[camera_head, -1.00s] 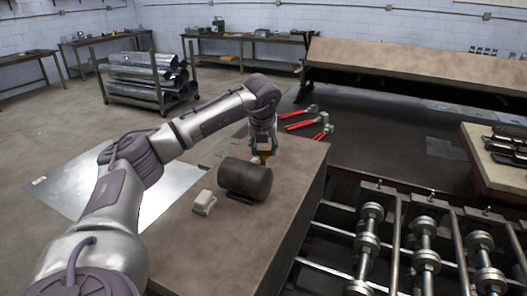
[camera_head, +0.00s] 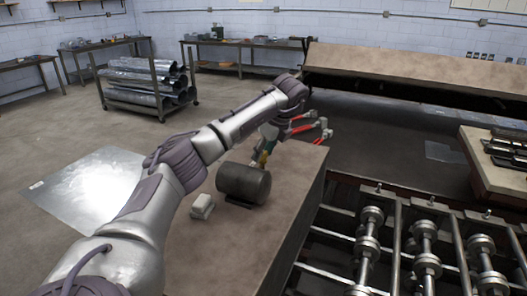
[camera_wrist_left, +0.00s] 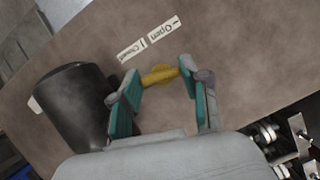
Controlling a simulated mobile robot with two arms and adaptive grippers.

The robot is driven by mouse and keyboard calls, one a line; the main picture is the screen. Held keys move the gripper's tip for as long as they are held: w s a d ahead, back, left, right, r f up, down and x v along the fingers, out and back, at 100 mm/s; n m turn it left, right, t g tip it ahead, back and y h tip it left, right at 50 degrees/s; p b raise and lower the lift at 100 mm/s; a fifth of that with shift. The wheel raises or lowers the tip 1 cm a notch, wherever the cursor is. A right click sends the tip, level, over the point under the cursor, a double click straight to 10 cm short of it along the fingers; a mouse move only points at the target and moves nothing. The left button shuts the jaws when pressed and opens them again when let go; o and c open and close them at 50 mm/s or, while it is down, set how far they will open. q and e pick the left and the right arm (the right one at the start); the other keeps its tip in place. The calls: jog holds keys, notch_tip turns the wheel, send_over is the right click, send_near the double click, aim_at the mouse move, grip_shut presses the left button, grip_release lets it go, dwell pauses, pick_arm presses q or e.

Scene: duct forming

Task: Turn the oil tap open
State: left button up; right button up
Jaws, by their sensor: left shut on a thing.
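A dark drum (camera_head: 243,184) lies on its side on a brown-topped bench (camera_head: 283,210). It also shows at the left of the left wrist view (camera_wrist_left: 72,105). The oil tap's yellow handle (camera_wrist_left: 160,74) is beside the drum's end. My left gripper (camera_head: 263,157) is at that end of the drum. In the left wrist view its teal-padded fingers (camera_wrist_left: 161,80) are shut on the yellow handle, one pad at each end. A label (camera_wrist_left: 149,38) reading "Open" and "Closed" lies on the bench beyond the handle. The tap's body is hidden. My right gripper is not in view.
A small pale folded item (camera_head: 202,206) sits beside the drum. A machine with metal rollers (camera_head: 368,245) stands to the right. The bench top in front of the drum is clear.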

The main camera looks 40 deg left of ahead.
pick_arm(q)
jog(key=shift+w+r+n+g, duration=0.15)
jog(key=shift+n+g, duration=0.35)
jog(key=shift+n, duration=1.2)
jog(key=o, duration=1.1)
jog(key=shift+o, duration=0.2)
jog(key=v, duration=1.2)
jog(key=shift+a, duration=0.15)
